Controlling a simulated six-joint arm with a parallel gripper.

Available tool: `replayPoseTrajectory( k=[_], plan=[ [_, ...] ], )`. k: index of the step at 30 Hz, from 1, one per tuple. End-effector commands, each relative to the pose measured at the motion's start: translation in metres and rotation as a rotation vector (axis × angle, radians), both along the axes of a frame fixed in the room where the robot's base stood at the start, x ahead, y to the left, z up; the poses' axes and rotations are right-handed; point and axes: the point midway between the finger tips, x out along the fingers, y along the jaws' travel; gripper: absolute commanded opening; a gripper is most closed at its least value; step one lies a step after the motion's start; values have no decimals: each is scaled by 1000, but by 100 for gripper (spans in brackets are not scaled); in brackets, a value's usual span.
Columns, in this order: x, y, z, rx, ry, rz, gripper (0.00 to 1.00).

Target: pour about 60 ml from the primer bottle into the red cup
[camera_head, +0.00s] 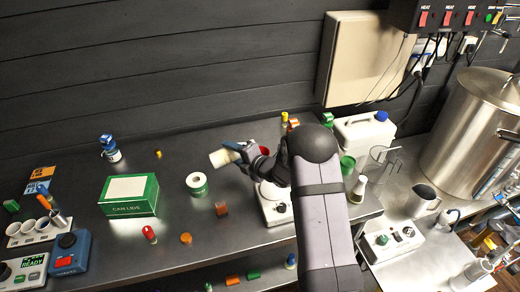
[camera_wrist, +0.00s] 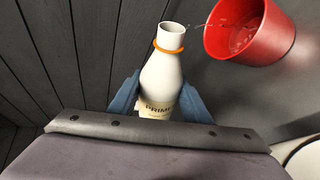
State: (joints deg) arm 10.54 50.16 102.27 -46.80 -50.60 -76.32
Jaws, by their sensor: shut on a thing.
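The white primer bottle (camera_wrist: 163,72) has an orange ring on its neck and an open mouth. My gripper (camera_wrist: 158,93) is shut on its body, with blue fingers on both sides. In the head view, the bottle (camera_head: 222,157) is tilted well over above the bench at my gripper (camera_head: 243,154); its mouth is hidden there. The red cup (camera_wrist: 246,35) is right of the mouth in the wrist view, with some clear liquid or drops inside. A thin line like a stream runs from the mouth to the cup. In the head view, the cup (camera_head: 264,151) is mostly hidden behind my gripper.
A white benchtop device (camera_head: 272,212) stands under my arm. A white jug (camera_head: 365,132) and a glass flask (camera_head: 358,190) are to the right.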

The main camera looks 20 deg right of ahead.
Motion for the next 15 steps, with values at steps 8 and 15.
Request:
replayPoseTrajectory(
  k=[8, 15],
  plan=[
    [-2, 5, -13, -130, -10, 1, 16],
    [-1, 4, -14, -184, -17, 2, 16]
  ],
)
